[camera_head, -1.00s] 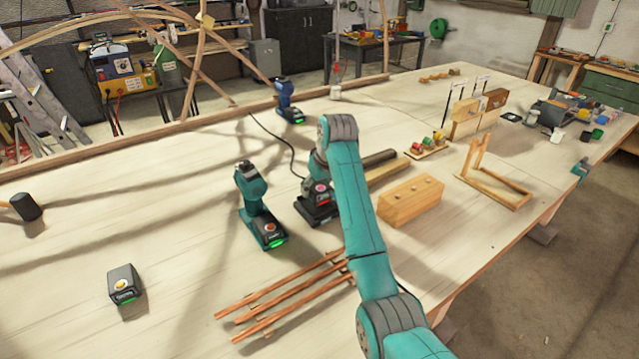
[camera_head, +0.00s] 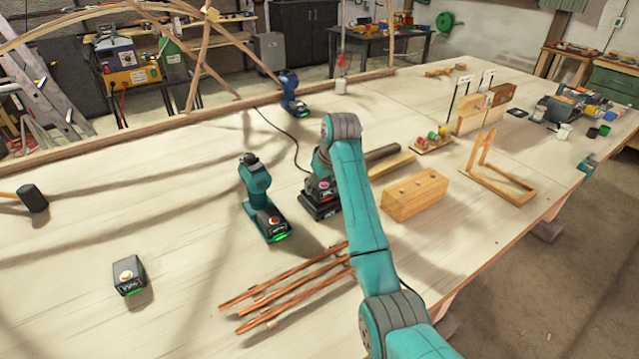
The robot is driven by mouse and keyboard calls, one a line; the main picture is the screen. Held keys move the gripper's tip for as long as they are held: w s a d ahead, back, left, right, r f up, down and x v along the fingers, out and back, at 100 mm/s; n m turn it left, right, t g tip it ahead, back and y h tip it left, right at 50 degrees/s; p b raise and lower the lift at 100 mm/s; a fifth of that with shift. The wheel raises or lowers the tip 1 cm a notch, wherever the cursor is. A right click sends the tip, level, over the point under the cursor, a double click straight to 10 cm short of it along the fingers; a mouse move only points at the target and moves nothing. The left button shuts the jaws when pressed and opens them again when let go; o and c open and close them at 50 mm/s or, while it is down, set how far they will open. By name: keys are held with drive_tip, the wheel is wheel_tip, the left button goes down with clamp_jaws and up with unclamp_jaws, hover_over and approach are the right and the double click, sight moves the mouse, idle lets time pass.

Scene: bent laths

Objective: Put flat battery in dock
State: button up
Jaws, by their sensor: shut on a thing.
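The flat battery (camera_head: 324,185) is a dark block with a reddish round spot on top. It sits at the black dock (camera_head: 318,212), on or just above it; I cannot tell if it is fully seated. My gripper (camera_head: 320,181) is at the dock, below my teal wrist, and shut on the battery. My forearm hides its right side and most of the fingers. A black cable runs from the dock towards the back of the bench.
A drill (camera_head: 258,190) with a green-lit battery stands just left of the dock. A loose green-lit battery (camera_head: 129,276) lies front left. Wooden laths (camera_head: 290,290) lie in front. A wooden block (camera_head: 414,194) is on the right. Another drill (camera_head: 290,92) stands behind.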

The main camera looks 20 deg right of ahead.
drive_tip(key=shift+f, duration=0.9)
idle(0.9)
drive_tip(key=o, duration=1.5)
drive_tip(key=shift+r, duration=0.1)
drive_tip(key=shift+r, duration=3.4)
